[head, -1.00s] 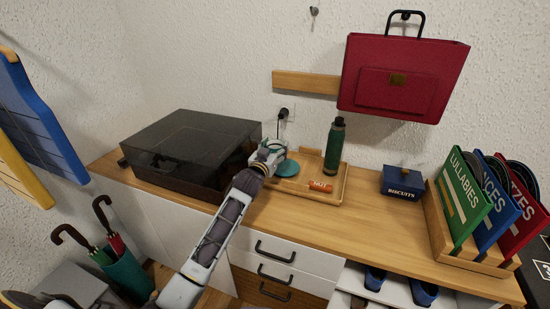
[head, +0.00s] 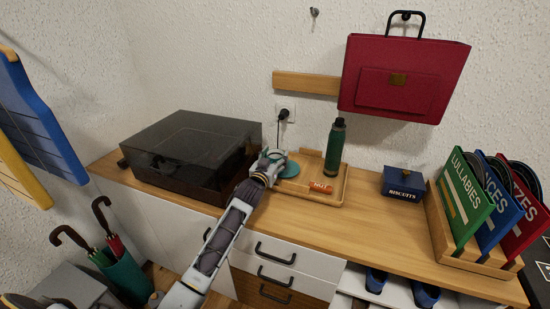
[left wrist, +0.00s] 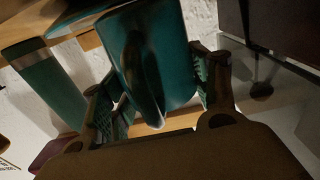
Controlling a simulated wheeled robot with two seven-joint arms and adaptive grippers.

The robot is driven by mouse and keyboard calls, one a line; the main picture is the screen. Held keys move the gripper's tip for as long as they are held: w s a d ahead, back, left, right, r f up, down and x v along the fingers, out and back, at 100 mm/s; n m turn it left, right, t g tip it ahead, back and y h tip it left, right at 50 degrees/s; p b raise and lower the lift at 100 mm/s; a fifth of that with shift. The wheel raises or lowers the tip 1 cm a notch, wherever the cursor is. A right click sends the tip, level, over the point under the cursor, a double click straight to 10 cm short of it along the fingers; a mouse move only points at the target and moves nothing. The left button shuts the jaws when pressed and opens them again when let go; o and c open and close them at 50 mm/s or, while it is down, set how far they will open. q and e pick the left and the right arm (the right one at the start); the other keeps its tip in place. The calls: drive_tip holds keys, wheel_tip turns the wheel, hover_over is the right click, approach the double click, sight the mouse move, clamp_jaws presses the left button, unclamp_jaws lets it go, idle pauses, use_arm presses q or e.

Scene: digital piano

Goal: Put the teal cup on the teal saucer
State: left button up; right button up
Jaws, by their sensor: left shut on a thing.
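My left gripper (head: 267,163) is at the left edge of the wooden tray, close to the teal saucer (head: 288,169). In the left wrist view, its two fingers (left wrist: 160,97) are shut on the teal cup (left wrist: 158,50), which fills the space between them. The cup's handle faces the wrist camera. In the head view the cup is mostly hidden by the gripper, and I cannot tell whether it touches the saucer. The saucer lies flat on the tray, its left part covered by the gripper. My right gripper is not in view.
The wooden tray (head: 331,198) also holds a green bottle (head: 335,150) and an orange NUT bar (head: 320,187). A dark-lidded box (head: 185,145) stands just left of the gripper. A blue biscuit tin (head: 402,183) is to the right. The wooden top is clear in front of the tin.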

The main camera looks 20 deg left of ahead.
use_arm(q)
drive_tip(key=shift+f, duration=0.1)
drive_tip(key=o, duration=0.8)
drive_tip(key=shift+o, duration=1.5)
drive_tip(key=shift+r, duration=0.2)
